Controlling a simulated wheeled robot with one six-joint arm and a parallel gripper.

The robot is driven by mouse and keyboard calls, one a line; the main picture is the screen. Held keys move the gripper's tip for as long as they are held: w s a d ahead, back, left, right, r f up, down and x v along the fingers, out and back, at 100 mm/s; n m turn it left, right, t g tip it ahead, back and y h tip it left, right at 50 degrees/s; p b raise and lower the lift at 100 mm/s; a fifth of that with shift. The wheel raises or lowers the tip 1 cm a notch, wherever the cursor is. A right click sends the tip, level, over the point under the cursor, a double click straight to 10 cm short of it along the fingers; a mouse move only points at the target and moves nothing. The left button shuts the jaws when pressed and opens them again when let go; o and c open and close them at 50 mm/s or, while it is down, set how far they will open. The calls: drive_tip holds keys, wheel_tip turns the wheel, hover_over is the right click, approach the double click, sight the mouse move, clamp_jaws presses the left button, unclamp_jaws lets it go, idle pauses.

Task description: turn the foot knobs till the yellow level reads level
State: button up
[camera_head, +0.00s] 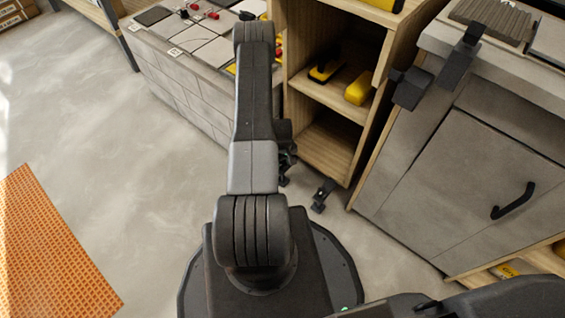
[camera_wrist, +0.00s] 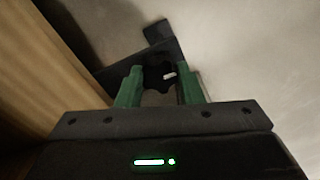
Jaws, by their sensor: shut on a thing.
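In the wrist view, my gripper (camera_wrist: 160,88) has its two green fingers around a dark lobed foot knob (camera_wrist: 158,76) with a small white mark on it. The jaws are shut on the knob. A dark foot bracket lies behind the knob. In the head view, my arm reaches down to the base of the wooden shelf unit (camera_head: 340,158), and the gripper is mostly hidden behind the arm. Another dark foot (camera_head: 322,195) stands on the floor at the shelf unit's near corner. I cannot make out the yellow level's bubble in either view.
Yellow items (camera_head: 359,88) lie on the shelf. A grey cabinet (camera_head: 450,180) with a black handle stands to the right. A tiled bench (camera_head: 185,95) stands to the left. An orange mat (camera_head: 50,250) lies on the floor at lower left. The floor between is clear.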

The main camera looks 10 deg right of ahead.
drive_tip(key=shift+f, duration=0.1)
drive_tip(key=m+b, duration=0.3)
drive_tip(key=m, duration=0.2)
drive_tip(key=m+b, duration=0.2)
drive_tip(key=m, duration=0.3)
drive_tip(key=shift+b, duration=0.3)
idle(0.4)
drive_tip(key=o, duration=1)
drive_tip(key=shift+c, duration=0.2)
wheel_tip(320, 180, up, 14)
drive_tip(key=p, duration=0.4)
drive_tip(key=shift+a+p, duration=0.15)
drive_tip(key=shift+p, duration=0.25)
